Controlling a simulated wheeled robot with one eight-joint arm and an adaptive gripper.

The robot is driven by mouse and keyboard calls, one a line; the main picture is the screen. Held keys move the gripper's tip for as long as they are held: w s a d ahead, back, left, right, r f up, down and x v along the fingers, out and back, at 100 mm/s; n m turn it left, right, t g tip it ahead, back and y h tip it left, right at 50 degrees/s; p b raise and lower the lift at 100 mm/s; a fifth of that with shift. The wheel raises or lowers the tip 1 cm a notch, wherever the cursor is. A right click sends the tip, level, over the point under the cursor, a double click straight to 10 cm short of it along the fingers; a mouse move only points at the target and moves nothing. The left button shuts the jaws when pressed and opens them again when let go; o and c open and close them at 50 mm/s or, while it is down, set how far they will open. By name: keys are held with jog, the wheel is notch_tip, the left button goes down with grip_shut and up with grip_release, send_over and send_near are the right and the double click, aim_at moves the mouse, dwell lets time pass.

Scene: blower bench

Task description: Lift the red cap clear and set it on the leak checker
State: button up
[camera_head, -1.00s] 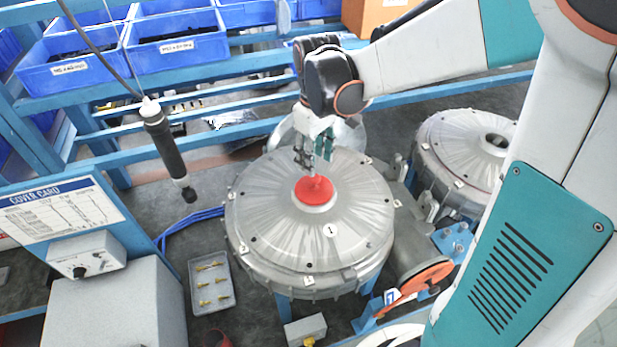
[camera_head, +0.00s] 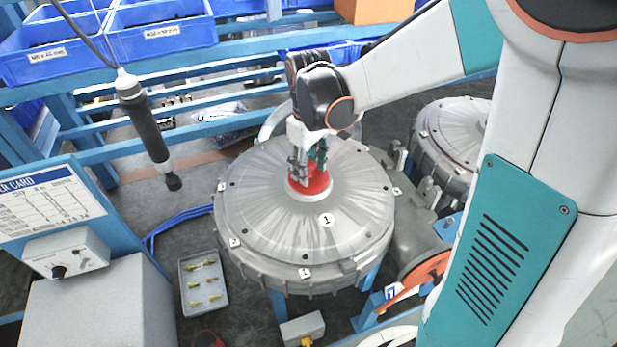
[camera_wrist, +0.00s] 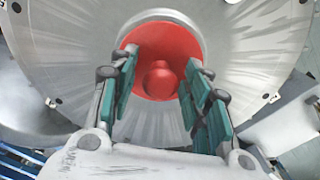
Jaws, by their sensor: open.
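The red cap (camera_head: 321,184) sits at the centre of the large grey round blower cover (camera_head: 260,215). In the wrist view the red cap (camera_wrist: 160,80) is a disc with a raised round knob in its middle. My gripper (camera_head: 307,178) is over the cap, partly hiding it in the head view. In the wrist view my gripper (camera_wrist: 161,64) is open, one teal-padded finger on each side of the knob, with gaps showing. I cannot tell for certain which thing is the leak checker; a grey box with a knob (camera_head: 65,256) stands at the left.
A tray of brass fittings (camera_head: 203,305) lies left of the blower. A black tool (camera_head: 150,130) hangs from a cable. Blue bins (camera_head: 160,43) stand at the back. A second round housing (camera_head: 445,140) and an orange-rimmed wheel (camera_head: 425,270) are at the right.

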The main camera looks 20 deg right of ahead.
aim_at(309, 163)
grip_shut()
jog(key=shift+r+p, duration=0.45)
jog(key=shift+r, duration=0.3)
dwell(0.4)
jog(key=shift+r+p, duration=0.8)
jog(key=shift+r, duration=0.65)
